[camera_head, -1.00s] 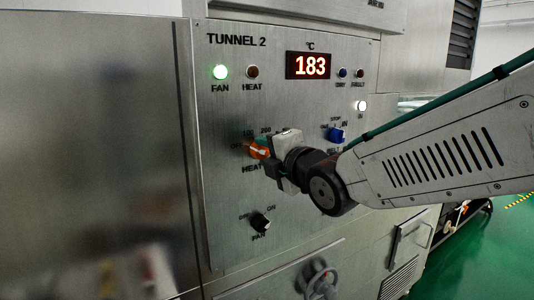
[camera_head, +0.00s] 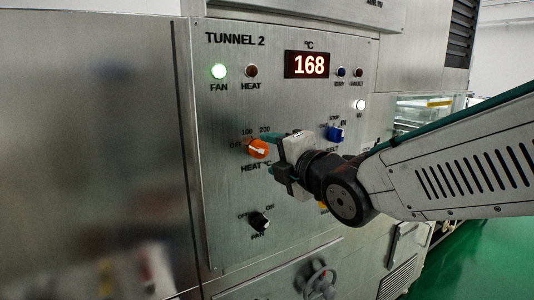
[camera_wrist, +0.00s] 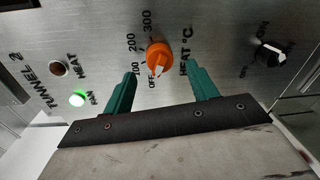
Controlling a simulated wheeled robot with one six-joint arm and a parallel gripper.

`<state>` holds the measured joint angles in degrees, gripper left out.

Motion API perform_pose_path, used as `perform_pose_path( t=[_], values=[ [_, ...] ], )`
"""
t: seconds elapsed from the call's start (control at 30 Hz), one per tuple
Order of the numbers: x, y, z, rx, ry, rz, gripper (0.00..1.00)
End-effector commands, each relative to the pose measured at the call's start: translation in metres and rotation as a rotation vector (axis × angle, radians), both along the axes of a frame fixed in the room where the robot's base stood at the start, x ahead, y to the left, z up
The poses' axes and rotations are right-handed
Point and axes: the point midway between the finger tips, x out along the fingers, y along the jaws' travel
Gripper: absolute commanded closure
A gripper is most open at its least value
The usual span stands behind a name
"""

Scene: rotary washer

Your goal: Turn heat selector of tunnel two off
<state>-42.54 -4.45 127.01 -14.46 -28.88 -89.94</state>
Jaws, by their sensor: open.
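The heat selector, an orange knob (camera_head: 258,149) with a white pointer, is on the steel Tunnel 2 panel (camera_head: 225,110). It also shows in the wrist view (camera_wrist: 159,55), where its pointer is turned toward the OFF mark. My gripper (camera_head: 271,154) is just right of the knob, backed off from it. In the wrist view my gripper's two green fingers (camera_wrist: 163,76) stand apart, one on each side below the knob, holding nothing. The heat lamp (camera_head: 251,71) is dark. The display (camera_head: 307,65) reads 168.
The green fan lamp (camera_head: 219,71) is lit. A black fan knob (camera_head: 260,221) is below the heat selector, and a blue knob (camera_head: 335,134) is to its right. A handwheel (camera_head: 321,280) sticks out lower down. Green floor (camera_head: 450,265) is open at right.

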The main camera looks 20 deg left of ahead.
Motion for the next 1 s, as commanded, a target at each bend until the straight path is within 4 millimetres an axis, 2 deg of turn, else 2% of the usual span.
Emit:
perform_pose_path(
  t=[0.1, 0.3, 0.73, 0.8, 0.87, 0.9, 0.97, 1.0],
  values=[
    [-0.014, -0.016, 0.002, 0.001, -0.001, -0.001, 0.42],
    [-0.026, -0.031, 0.003, -0.001, -0.001, 0.000, 0.42],
    [-0.028, -0.033, 0.001, 0.015, 0.030, -0.005, 0.42],
    [-0.026, -0.036, -0.010, 0.026, 0.125, -0.029, 0.42],
    [-0.026, -0.043, -0.032, 0.028, 0.274, -0.080, 0.42],
    [-0.027, -0.051, -0.051, 0.029, 0.394, -0.130, 0.42],
    [-0.032, -0.072, -0.076, 0.037, 0.583, -0.234, 0.42],
    [-0.036, -0.093, -0.091, 0.054, 0.710, -0.327, 0.42]
  ],
)
